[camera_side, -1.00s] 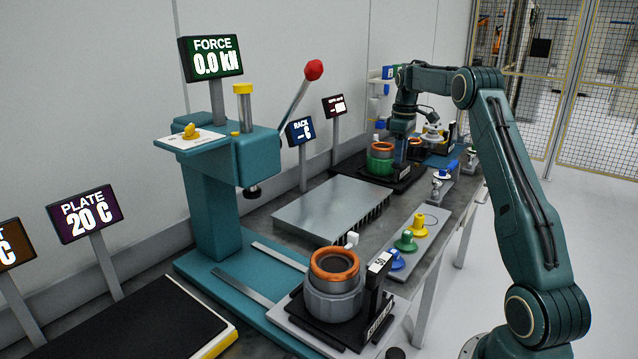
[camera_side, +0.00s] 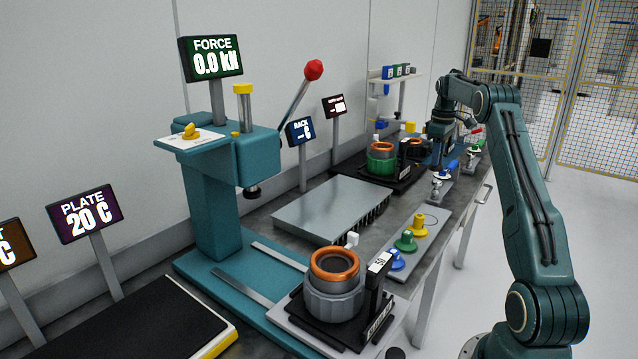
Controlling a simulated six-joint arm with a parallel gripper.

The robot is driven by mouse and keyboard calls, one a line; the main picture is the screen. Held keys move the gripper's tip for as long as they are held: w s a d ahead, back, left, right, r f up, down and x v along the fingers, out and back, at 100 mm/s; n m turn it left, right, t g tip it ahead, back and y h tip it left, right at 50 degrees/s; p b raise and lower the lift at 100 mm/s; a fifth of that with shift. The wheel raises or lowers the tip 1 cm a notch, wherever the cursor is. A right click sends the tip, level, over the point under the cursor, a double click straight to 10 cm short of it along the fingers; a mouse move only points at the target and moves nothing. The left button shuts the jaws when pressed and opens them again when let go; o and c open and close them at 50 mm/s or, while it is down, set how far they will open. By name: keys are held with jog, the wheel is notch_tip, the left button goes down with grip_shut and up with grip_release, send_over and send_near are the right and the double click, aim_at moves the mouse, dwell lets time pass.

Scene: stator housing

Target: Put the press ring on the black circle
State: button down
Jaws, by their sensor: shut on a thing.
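My gripper (camera_side: 436,155) is at the far end of the bench, right of the far stator fixture. It points down and is small in the picture. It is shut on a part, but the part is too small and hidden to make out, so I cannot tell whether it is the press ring. I cannot pick out a press ring elsewhere with certainty. A thin dark circle outline (camera_side: 432,219) shows on the light grey tray (camera_side: 418,240), beside the yellow knobbed part; it is partly hidden by that part.
The tray also carries a green part (camera_side: 406,241), a yellow part (camera_side: 419,226) and a blue part (camera_side: 396,260). A near stator housing (camera_side: 334,290) and a far green one (camera_side: 381,160) stand in fixtures. The teal press (camera_side: 215,200) is at left. The grey plate (camera_side: 330,206) is bare.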

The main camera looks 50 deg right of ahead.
notch_tip(320, 180, down, 14)
jog(key=shift+r, duration=0.25)
jog(key=shift+f, duration=0.1)
jog(key=shift+f, duration=2)
jog(key=shift+f, duration=0.1)
jog(key=c, duration=1.1)
grip_release()
jog(key=shift+f, duration=0.1)
notch_tip(320, 180, up, 12)
jog(key=shift+r, duration=0.2)
